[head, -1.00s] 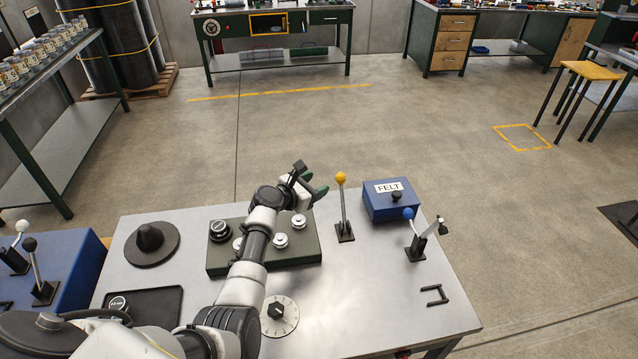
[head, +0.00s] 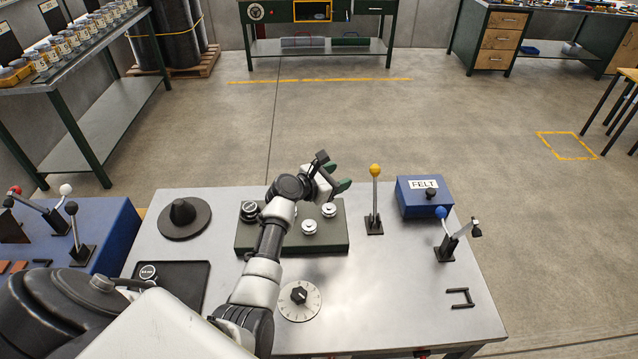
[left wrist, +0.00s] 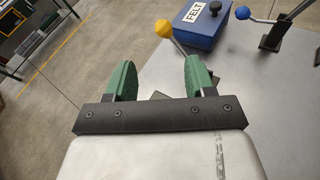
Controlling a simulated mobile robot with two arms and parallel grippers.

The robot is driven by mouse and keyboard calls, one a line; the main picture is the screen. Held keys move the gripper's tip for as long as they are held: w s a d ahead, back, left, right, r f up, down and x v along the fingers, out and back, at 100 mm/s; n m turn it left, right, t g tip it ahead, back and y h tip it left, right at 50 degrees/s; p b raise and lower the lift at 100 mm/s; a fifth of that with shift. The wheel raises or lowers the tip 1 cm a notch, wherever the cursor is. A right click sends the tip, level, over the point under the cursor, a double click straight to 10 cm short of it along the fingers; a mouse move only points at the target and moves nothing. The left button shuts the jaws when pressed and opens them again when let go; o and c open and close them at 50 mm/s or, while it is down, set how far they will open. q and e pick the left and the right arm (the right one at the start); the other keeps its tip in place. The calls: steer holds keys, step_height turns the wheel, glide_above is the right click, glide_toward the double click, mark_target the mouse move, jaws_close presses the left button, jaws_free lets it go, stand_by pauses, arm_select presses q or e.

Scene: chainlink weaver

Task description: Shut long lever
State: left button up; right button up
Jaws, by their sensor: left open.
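A tall lever with a yellow ball knob (head: 375,170) stands upright on a small black base on the metal table; its yellow knob (left wrist: 164,28) also shows in the left wrist view. A lever with a blue knob (head: 441,212) stands tilted near the right edge; the knob (left wrist: 243,13) shows at the top of the left wrist view. No label tells which is the long lever. My left gripper (head: 338,178) is open and empty, left of the yellow-knobbed lever and apart from it. Its green fingers (left wrist: 160,74) are spread in the left wrist view. My right gripper is out of view.
A blue FELT box (head: 412,205) stands between the two levers. A green block with knobs (head: 330,240) lies under my left arm. More levers (head: 80,245) stand on a blue bench at left.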

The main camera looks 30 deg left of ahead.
arm_select(q)
steer(key=b+v, duration=0.1)
steer(key=v, duration=0.6)
steer(key=shift+s+a, duration=0.1)
steer(key=shift+s, duration=0.05)
stand_by(0.3)
